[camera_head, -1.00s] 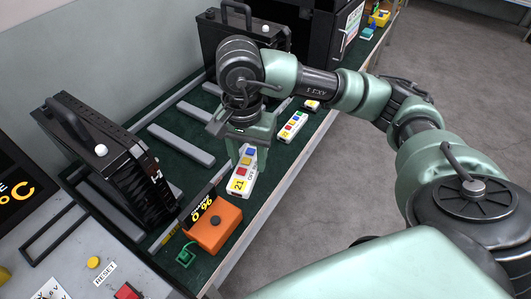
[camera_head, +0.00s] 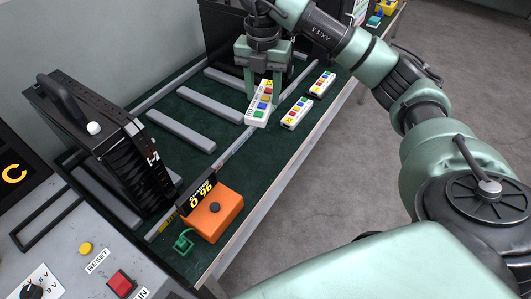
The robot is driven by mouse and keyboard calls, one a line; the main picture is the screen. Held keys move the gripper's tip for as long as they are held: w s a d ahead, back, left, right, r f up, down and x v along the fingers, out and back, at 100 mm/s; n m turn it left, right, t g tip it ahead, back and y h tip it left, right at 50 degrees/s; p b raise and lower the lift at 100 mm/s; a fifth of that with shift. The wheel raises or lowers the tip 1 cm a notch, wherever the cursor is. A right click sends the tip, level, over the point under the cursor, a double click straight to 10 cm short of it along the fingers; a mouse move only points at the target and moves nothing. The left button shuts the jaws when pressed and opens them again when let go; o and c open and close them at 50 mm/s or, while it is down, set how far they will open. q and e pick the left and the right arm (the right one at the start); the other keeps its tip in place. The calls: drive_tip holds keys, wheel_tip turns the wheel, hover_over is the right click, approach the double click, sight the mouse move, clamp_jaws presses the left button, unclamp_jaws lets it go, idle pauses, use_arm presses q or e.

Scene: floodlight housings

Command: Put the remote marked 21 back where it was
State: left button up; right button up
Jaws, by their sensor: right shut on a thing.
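My right gripper (camera_head: 263,88) is shut on a white remote (camera_head: 257,121) with coloured buttons and holds it over the green bench mat. The remote's far end is between the fingers, and its number cannot be read now; a second ago its yellow label showed 21. Two similar white remotes lie on the mat to its right: a nearer one (camera_head: 296,114) and a farther one (camera_head: 322,85). Whether the held remote touches the mat is hard to tell. My left gripper is not in view.
Grey bars (camera_head: 181,130) lie on the mat left of the remote. A black floodlight housing (camera_head: 110,140) with a handle stands at left. An orange box (camera_head: 213,214) with a black display sits at the near bench edge. A grey control panel (camera_head: 75,270) is at lower left.

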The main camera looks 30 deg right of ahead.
drive_tip(key=m, duration=0.2)
drive_tip(key=shift+w+d+r+m, duration=0.1)
drive_tip(key=shift+w+d+m, duration=0.15)
drive_tip(key=shift+d+m, duration=0.15)
drive_tip(key=shift+d+f+m, duration=0.1)
drive_tip(key=shift+f+m, duration=0.15)
drive_tip(key=shift+m, duration=0.05)
wheel_tip(320, 180, down, 14)
drive_tip(key=shift+f+b, duration=0.25)
drive_tip(key=shift+b, duration=0.1)
wheel_tip(320, 180, down, 5)
